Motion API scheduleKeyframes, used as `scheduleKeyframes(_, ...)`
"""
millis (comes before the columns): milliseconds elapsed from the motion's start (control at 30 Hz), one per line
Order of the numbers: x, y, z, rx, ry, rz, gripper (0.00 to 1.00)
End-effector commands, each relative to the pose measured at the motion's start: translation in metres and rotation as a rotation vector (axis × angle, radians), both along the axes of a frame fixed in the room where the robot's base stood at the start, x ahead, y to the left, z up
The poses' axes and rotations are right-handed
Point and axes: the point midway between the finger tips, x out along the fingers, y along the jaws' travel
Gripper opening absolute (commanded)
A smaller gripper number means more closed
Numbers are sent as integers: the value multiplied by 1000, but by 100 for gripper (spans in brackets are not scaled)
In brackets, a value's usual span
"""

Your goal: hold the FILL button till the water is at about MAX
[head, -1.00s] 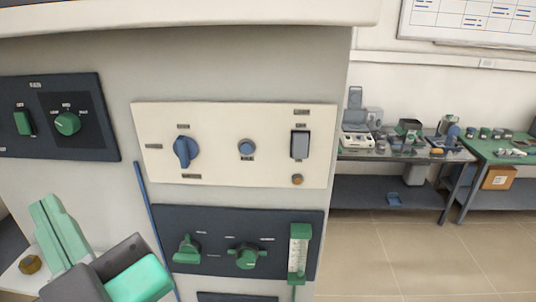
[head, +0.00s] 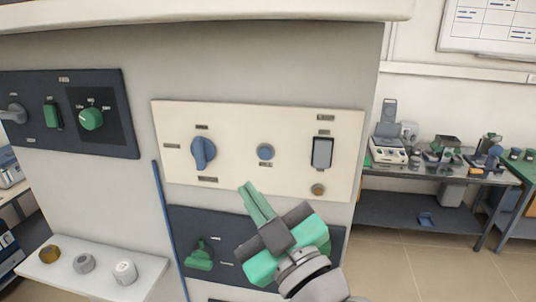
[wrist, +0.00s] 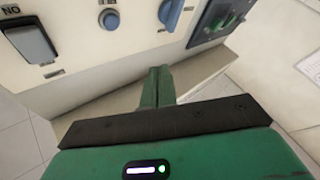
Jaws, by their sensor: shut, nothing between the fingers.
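My gripper (head: 246,187) is shut and empty, in front of the lower edge of the cream control panel (head: 230,112), below and left of the small round blue button (head: 265,152). A tiny label sits under that button, too small to read for certain as FILL. In the wrist view the shut fingers (wrist: 159,70) show apart from the same button (wrist: 108,19). The gauge in the lower dark panel (head: 185,222) is hidden behind my gripper and arm, so the water level cannot be seen.
The cream panel also holds a blue knob (head: 203,152), a rocker switch (head: 322,152) and a small brown round piece (head: 318,189). A green valve (head: 200,255) is below. A white shelf (head: 75,265) bears small round parts. A bench (head: 420,205) stands at right.

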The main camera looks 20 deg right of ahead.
Motion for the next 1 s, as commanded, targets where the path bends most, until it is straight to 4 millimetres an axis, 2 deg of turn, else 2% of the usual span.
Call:
scheduleKeyframes(167, 9, -6, 0, 1, 0, 0, 0)
scheduleKeyframes(600, 58, -42, -4, 1, -1, 0, 0)
scheduleKeyframes(800, 69, -50, -1, 0, 0, -1, 0)
scheduleKeyframes(1000, 71, -52, 0, 0, 0, 0, 0)
